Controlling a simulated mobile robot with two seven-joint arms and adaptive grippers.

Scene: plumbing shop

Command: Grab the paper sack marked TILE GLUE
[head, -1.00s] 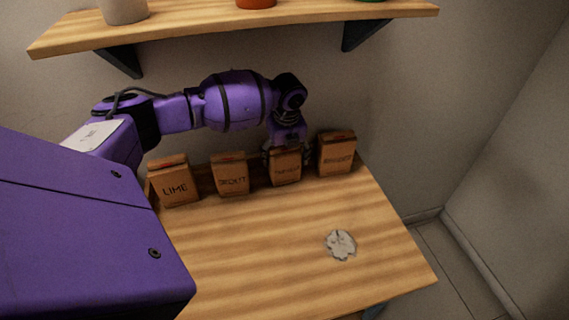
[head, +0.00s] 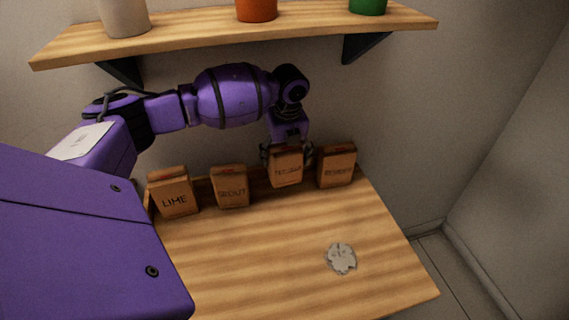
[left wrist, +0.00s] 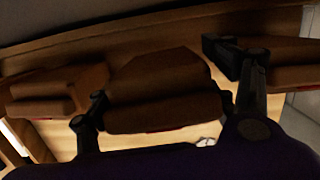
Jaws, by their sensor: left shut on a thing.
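Several brown paper sacks stand in a row along the back of the wooden table. The third from the left (head: 286,170) has a small blurred label that looks like TILE GLUE. My left gripper (head: 287,152) comes down on it from above and is shut on its sides. The sack is upright and sits a little higher than its neighbours, seemingly clear of the tabletop. In the left wrist view this sack (left wrist: 162,95) fills the space between the two dark fingers. My right gripper is out of view.
The LIME sack (head: 174,193) and GROUT sack (head: 231,188) stand left of the held one; another sack, apparently CEMENT (head: 337,167), is close on its right. A shelf (head: 200,43) with pots overhangs the arm.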

